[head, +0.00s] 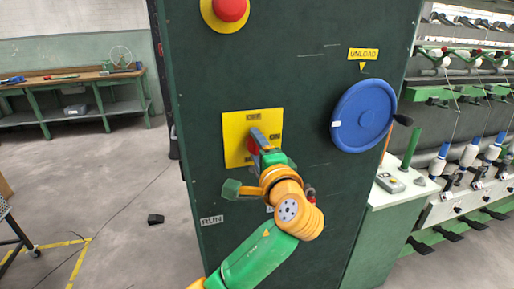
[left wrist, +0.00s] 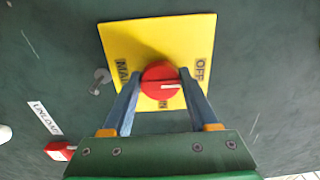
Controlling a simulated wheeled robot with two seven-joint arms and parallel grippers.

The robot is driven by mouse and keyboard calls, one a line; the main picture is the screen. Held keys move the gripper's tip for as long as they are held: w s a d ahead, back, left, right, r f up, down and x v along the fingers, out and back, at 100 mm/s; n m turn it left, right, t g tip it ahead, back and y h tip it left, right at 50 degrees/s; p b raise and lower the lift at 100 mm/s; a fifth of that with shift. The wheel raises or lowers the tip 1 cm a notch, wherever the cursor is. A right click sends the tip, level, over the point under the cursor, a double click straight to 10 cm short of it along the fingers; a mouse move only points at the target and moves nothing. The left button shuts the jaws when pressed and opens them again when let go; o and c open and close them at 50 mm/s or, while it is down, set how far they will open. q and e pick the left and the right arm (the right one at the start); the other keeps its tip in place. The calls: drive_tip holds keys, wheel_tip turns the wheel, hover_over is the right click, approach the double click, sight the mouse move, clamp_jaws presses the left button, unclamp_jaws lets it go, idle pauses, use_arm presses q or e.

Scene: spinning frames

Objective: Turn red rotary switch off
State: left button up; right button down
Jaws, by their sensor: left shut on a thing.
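The red rotary switch (left wrist: 160,80) is a round knob on a yellow plate (left wrist: 185,38), fixed to a dark green cabinet. In the left wrist view its white line lies nearly level; OFF reads at the right, a MAN label at the left, and ON appears below. My left gripper (left wrist: 157,88) has its two blue fingers on either side of the knob and is shut on it. In the head view the red switch (head: 252,147) is partly hidden by my left gripper (head: 259,140), and OFF is at the plate's top. My right gripper is not in view.
A red emergency button (head: 229,9) sits above on the cabinet. A spinning machine (head: 465,150) stands further right; a workbench (head: 70,80) is at the far left.

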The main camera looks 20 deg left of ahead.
use_arm(q)
drive_tip(key=o, duration=1.4)
drive_tip(key=shift+c, duration=0.2)
drive_tip(key=b+v, duration=0.2)
drive_tip(key=v, duration=0.5)
drive_tip(key=shift+f, duration=0.15)
